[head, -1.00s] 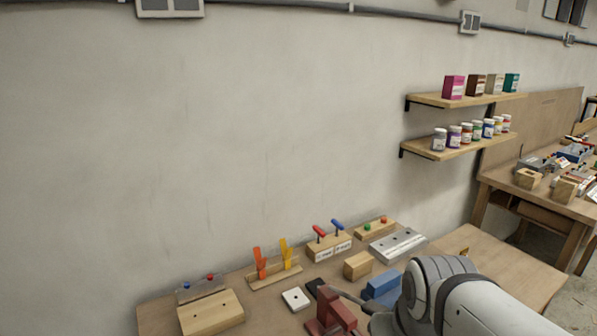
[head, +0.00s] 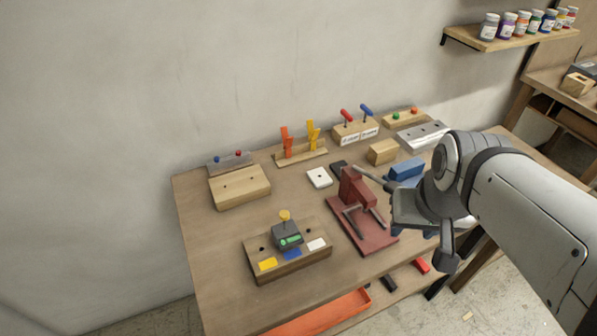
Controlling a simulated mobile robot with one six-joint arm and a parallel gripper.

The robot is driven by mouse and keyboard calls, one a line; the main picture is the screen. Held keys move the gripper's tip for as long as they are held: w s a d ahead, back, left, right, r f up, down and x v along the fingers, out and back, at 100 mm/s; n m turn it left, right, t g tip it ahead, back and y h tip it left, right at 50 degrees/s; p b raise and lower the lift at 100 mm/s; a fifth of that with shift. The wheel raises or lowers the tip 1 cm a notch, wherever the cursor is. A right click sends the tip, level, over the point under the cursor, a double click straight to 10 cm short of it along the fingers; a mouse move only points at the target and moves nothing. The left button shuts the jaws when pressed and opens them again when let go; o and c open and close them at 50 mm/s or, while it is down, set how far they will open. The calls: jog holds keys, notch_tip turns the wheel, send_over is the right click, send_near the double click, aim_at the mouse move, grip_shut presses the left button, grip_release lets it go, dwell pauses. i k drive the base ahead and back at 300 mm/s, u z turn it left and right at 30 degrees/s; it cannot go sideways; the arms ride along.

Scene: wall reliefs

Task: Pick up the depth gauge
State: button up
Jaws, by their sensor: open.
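What looks like the depth gauge (head: 287,236) is a small dark grey block with a green display and a yellow knob on top. It sits upright on a wooden block (head: 290,268) with coloured labels, near the front left of the workbench, in the head view. My gripper (head: 404,214) is open and empty, its fingers spread. It is at the right of the bench, well to the right of the gauge and apart from it. It hides part of the bench beside the red fixture.
A red fixture (head: 361,206) with rods stands between the gauge and my gripper. Wooden blocks, levers and clips line the bench back against the wall. A blue block (head: 405,170) is close behind my gripper. An orange tray (head: 320,314) shows below the bench front.

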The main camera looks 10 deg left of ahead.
aim_at(285, 240)
jog(key=u, duration=2.85)
jog(key=k, duration=0.75)
jog(key=z, duration=0.65)
